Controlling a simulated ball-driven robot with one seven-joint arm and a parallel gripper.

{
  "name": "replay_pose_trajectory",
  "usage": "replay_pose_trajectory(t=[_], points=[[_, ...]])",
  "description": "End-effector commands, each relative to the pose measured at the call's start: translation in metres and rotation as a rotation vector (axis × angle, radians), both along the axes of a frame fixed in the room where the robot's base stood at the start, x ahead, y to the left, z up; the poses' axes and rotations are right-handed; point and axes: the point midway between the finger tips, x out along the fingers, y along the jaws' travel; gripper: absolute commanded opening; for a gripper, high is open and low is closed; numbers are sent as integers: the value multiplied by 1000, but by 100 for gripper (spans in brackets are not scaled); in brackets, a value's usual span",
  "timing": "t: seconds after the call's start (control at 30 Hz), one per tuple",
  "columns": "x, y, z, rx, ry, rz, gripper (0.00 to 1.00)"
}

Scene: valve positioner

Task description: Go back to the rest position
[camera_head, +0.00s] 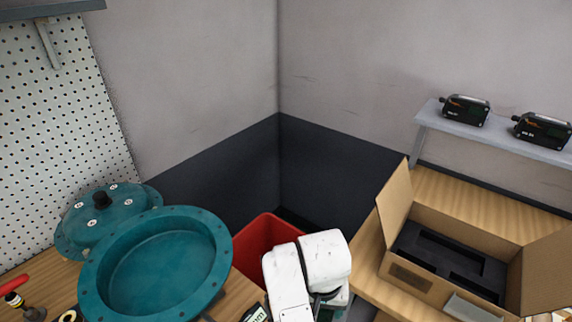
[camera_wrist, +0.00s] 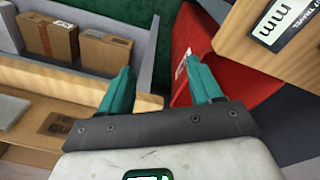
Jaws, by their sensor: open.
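My gripper (camera_wrist: 160,85) shows in the wrist view with its two teal fingers spread apart and nothing between them. It points toward a red bin (camera_wrist: 245,80), which lies beyond the right finger. In the head view my white arm stands at the bottom centre in front of the red bin (camera_head: 258,238), and my fingers are not visible there. A teal round valve housing (camera_head: 165,265) stands open-topped on the left bench, with a teal flanged cover (camera_head: 100,215) behind it.
An open cardboard box (camera_head: 415,278) with black foam sits on the right wooden bench. A shelf (camera_head: 500,133) above holds two black devices (camera_head: 465,109). A perforated board (camera_head: 60,130) covers the left wall. In the wrist view, closed cardboard boxes (camera_wrist: 105,58) stand on a lower shelf.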

Motion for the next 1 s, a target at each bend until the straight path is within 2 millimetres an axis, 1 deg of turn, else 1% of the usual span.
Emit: replay_pose_trajectory(t=[0.03,0.17,0.2,0.27,0.3,0.37,0.4,0.47,0.5,0.63,0.7,0.8,0.9,1.0], points=[[-4,-19,-12,-14,-6,-6,64],[-18,-70,-36,-45,-26,-3,64],[-26,-88,-45,-57,-31,0,64],[-41,-116,-60,-71,-37,8,64],[-54,-135,-70,-81,-38,14,64],[-75,-157,-84,-89,-39,27,64],[-91,-170,-93,-90,-38,37,64],[-115,-186,-106,-90,-33,52,64],[-132,-195,-113,-85,-30,62,64],[-189,-209,-135,-54,-17,93,64],[-215,-210,-142,-31,-14,105,64],[-243,-206,-148,2,-10,116,64],[-259,-201,-150,26,-11,124,64],[-266,-199,-150,36,-13,128,64]])
